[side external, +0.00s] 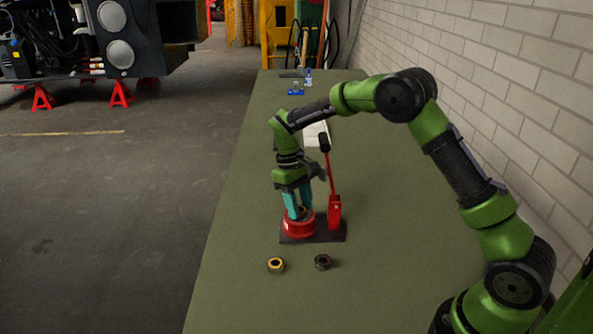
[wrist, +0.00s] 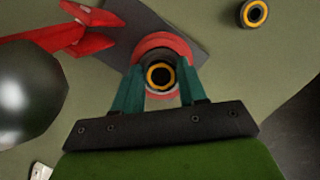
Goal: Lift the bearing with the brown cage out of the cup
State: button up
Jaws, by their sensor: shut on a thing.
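A bearing with an amber to brown-orange cage and a dark bore (wrist: 160,76) sits between my fingers at the red cup (wrist: 163,41). In the side view, the red cup (side external: 299,226) stands on a dark base plate, and a little of the bearing (side external: 302,211) shows between the fingers. My gripper (side external: 300,212) points down into the cup's mouth, its teal fingers shut on the bearing from both sides. The bearing's lower part is hidden, and I cannot tell whether it still touches the cup's floor.
A red lever with a black knob (side external: 331,185) rises beside the cup on the same dark plate (side external: 325,237). A yellow-ringed bearing (side external: 276,265) and a dark bearing (side external: 323,262) lie in front on the green table (side external: 235,290). A brick wall bounds the right.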

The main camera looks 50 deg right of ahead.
jog(key=shift+s+r+v, duration=0.1)
jog(key=shift+s+v, duration=0.15)
jog(key=shift+v, duration=0.9)
jog(key=shift+s+r+v, duration=0.1)
jog(key=shift+s+v, duration=0.2)
jog(key=shift+v, duration=0.8)
jog(key=shift+s+v, duration=0.25)
jog(key=shift+v, duration=0.9)
